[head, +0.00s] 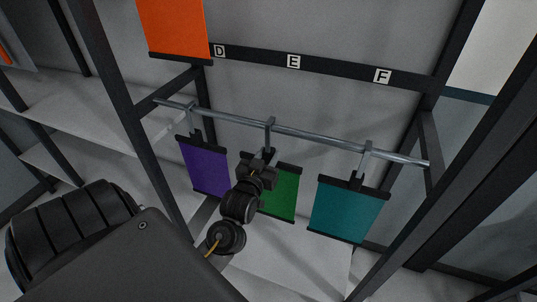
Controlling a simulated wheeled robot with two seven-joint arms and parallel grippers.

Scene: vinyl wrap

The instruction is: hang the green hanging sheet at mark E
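The green hanging sheet (285,193) is in the middle of the head view, below the metal rail (315,135). A hook (269,128) above it is at the rail, roughly below mark E (294,61). My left gripper (262,158) is at the sheet's top bar, in front of the hook's lower part. Its fingers are small and dark, so I cannot tell whether they are shut on the hanger. My gripper and wrist hide the sheet's left part. My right gripper is not in view.
A purple sheet (203,167) hangs left of the green one, and a teal sheet (346,211) hangs right, below mark F (382,76). An orange sheet (173,27) is at upper left. Dark frame posts stand on both sides. White shelves (75,115) are at left.

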